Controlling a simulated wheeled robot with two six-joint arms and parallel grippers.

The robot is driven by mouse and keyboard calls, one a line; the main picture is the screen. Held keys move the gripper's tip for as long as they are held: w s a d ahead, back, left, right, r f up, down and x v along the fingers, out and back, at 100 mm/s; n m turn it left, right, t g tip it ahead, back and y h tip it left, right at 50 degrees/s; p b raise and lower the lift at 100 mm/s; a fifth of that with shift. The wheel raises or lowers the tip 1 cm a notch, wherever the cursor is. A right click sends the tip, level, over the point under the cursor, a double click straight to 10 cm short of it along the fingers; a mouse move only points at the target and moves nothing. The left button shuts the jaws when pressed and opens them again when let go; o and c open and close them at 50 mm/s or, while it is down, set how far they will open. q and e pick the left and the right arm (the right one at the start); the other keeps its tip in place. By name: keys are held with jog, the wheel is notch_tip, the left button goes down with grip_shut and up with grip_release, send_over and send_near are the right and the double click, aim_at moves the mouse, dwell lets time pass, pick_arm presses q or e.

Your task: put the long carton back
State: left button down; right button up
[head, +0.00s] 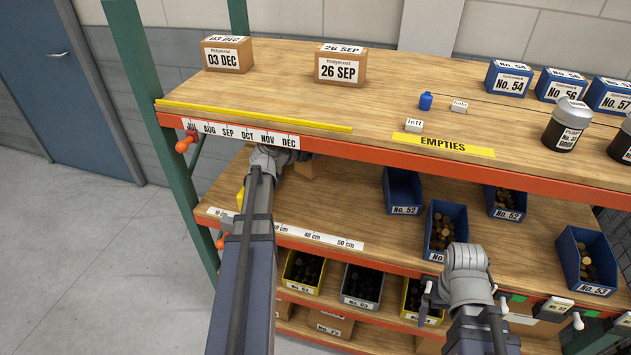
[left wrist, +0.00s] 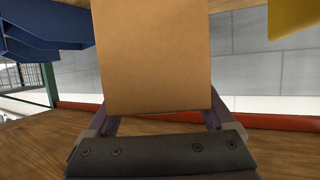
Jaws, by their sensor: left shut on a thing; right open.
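My left gripper (left wrist: 157,118) is shut on a plain brown carton (left wrist: 153,55), with one finger on each side of it. In the head view the left arm reaches in under the top shelf, and a small part of the carton (head: 306,169) shows beside the wrist. The top shelf's edge hides most of the left gripper and carton there. No label shows on the carton face in the wrist view, and its full length cannot be told. My right gripper (head: 465,275) is open and empty, in front of the middle shelf's edge.
Cartons marked 03 DEC (head: 227,55) and 26 SEP (head: 340,65) stand on the top shelf behind a yellow strip (head: 255,116). Blue bins (head: 402,192) stand on the middle shelf. A green post (head: 150,92) rises at the left.

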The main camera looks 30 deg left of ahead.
pick_arm(q)
notch_tip(320, 180, down, 6)
jog(key=b, duration=0.5)
jog(key=shift+r, duration=0.1)
notch_tip(320, 180, down, 4)
jog(key=b, duration=0.4)
jog(key=shift+r, duration=0.2)
jog(key=shift+f, duration=0.15)
jog(key=shift+c, duration=0.8)
grip_release()
jog(key=shift+o, duration=0.8)
